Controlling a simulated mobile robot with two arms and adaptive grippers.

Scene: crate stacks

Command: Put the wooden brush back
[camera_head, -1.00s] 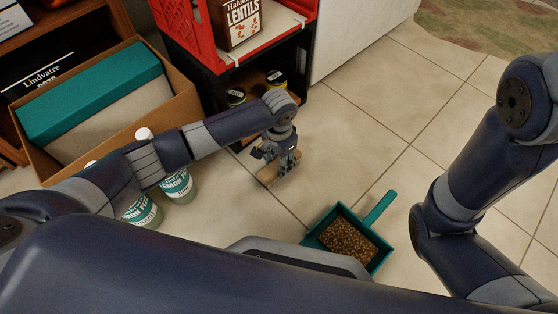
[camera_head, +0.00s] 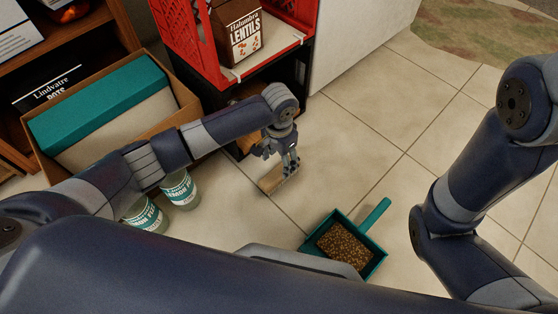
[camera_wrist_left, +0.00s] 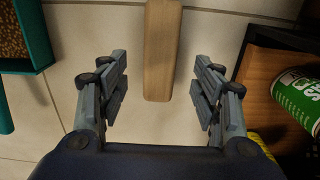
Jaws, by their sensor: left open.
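The wooden brush (camera_head: 270,182) lies on the tiled floor in front of the black and red crates; my left gripper (camera_head: 289,166) hides part of it in the head view. In the left wrist view it is a plain wooden bar (camera_wrist_left: 162,45) whose near end reaches between the fingers. My left gripper (camera_wrist_left: 163,78) is open, with a gap between the brush and each finger. I cannot tell how high the fingers are above the floor. My right arm shows at the right, but its gripper is out of view.
A teal dustpan (camera_head: 372,250) holding brown grains lies right of the brush. A red crate (camera_head: 192,40) with a lentils box (camera_head: 236,35) tops a black crate. Bottles (camera_head: 182,190) and a cardboard box (camera_head: 188,108) stand left. A green can (camera_wrist_left: 297,96) is near the gripper.

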